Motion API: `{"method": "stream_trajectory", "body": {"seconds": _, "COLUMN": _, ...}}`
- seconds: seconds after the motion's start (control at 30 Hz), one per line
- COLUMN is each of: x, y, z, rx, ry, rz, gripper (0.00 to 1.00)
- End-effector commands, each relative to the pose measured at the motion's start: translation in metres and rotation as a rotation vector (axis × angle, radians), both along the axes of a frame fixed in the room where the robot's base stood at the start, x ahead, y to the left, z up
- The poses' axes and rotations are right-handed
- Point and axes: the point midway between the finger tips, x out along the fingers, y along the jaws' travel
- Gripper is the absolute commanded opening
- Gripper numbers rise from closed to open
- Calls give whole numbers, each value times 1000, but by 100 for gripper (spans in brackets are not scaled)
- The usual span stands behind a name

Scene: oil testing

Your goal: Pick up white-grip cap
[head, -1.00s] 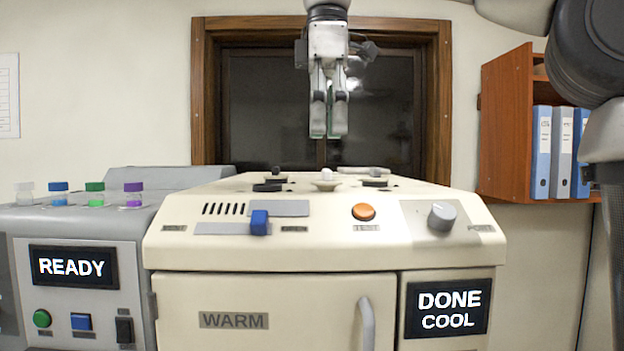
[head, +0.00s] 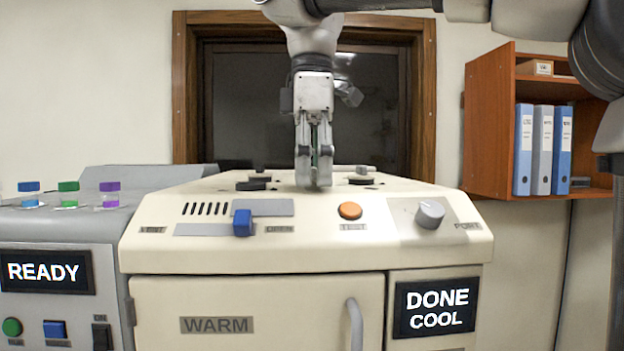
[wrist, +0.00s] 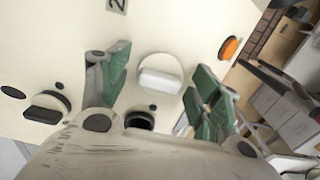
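The white-grip cap (wrist: 160,79) shows in the wrist view as a round pale disc with a raised white bar, on the cream machine top. My gripper (wrist: 157,82) is open, with one green-padded finger left of the cap and the other to its right. Gaps show between the fingers and the white grip in that view. In the head view my gripper (head: 314,184) points straight down at the machine top, and its fingers hide the white-grip cap.
The cream machine (head: 215,258) has black-grip caps on top; one shows at the wrist view's left (wrist: 47,106). An orange button (head: 350,211) is at the front. Small colored-lid bottles (head: 68,194) stand left.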

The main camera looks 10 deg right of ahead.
Motion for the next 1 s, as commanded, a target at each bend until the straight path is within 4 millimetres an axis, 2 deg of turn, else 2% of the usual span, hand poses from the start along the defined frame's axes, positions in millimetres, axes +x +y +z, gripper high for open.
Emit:
{"method": "stream_trajectory", "body": {"seconds": 0.03, "x": 0, "y": 0, "z": 0, "rx": 0, "ry": 0, "rz": 0, "gripper": 53}}
{"method": "stream_trajectory", "body": {"seconds": 0.17, "x": 0, "y": 0, "z": 0, "rx": 0, "ry": 0, "rz": 0, "gripper": 31}}
{"method": "stream_trajectory", "body": {"seconds": 0.6, "x": 0, "y": 0, "z": 4, "rx": 1, "ry": -1, "rz": 0, "gripper": 31}}
{"method": "stream_trajectory", "body": {"seconds": 0.77, "x": 1, "y": 1, "z": 16, "rx": 2, "ry": -2, "rz": 0, "gripper": 31}}
{"method": "stream_trajectory", "body": {"seconds": 0.9, "x": 1, "y": 1, "z": 37, "rx": 2, "ry": -2, "rz": 0, "gripper": 31}}
{"method": "stream_trajectory", "body": {"seconds": 1.0, "x": -22, "y": 1, "z": 36, "rx": 1, "ry": -1, "rz": 5, "gripper": 31}}
